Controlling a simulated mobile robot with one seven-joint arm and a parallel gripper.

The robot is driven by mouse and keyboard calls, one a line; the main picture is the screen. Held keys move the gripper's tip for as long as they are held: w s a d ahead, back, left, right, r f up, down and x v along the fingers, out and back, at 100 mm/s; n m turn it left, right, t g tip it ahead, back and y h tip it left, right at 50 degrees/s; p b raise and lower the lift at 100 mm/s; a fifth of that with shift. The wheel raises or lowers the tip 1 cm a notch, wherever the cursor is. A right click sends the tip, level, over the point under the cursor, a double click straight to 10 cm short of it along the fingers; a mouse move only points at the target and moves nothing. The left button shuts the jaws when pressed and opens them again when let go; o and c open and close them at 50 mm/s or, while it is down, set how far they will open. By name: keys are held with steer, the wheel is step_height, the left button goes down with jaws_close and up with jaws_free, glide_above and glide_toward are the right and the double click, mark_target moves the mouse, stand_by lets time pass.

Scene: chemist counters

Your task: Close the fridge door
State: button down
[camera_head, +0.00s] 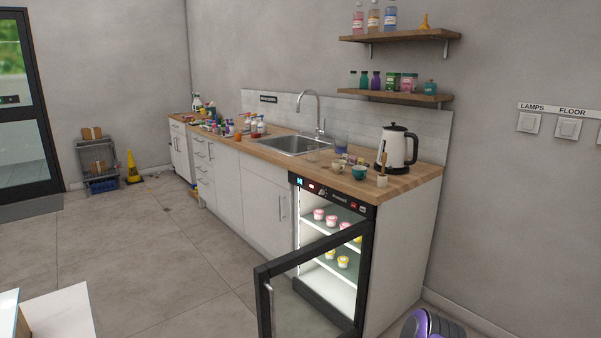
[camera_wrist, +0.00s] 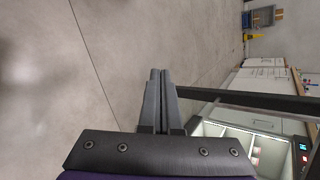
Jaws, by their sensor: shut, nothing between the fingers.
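The small under-counter fridge (camera_head: 335,200) stands at the near end of the counter, its lit inside showing. Its glass door with a black frame (camera_head: 315,242) stands wide open, swung out over the floor, with a handle (camera_head: 269,305) on its free edge. In the wrist view, the dark door frame (camera_wrist: 255,101) runs across to the right of my gripper (camera_wrist: 160,73), with the lit fridge inside (camera_wrist: 240,140) below it. My gripper is shut and empty. Its fingers are close beside the frame's end; I cannot tell whether they touch. My gripper is not seen in the head view.
Small pink and yellow tubs (camera_head: 331,219) stand on the fridge shelves. The wooden counter (camera_head: 410,181) above carries a kettle (camera_head: 397,148), cups and bottles. White cabinets (camera_head: 240,190) continue left of the fridge. A white surface (camera_head: 62,314) is at lower left. The tiled floor (camera_head: 170,250) between is clear.

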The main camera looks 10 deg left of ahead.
steer(key=w+r+n+t+y, duration=0.1)
steer(key=w+r+t, duration=0.1)
steer(key=w+r, duration=1.05)
steer(key=w+r+n+t, duration=0.1)
steer(key=w+r+t, duration=0.2)
steer(key=w+r, duration=1)
steer(key=b, duration=0.2)
glide_toward(264, 276)
steer(key=x, duration=0.5)
steer(key=shift+a+f, duration=0.1)
steer(key=shift+f, duration=0.1)
steer(key=shift+w+a, duration=0.4)
steer(key=shift+w, duration=0.05)
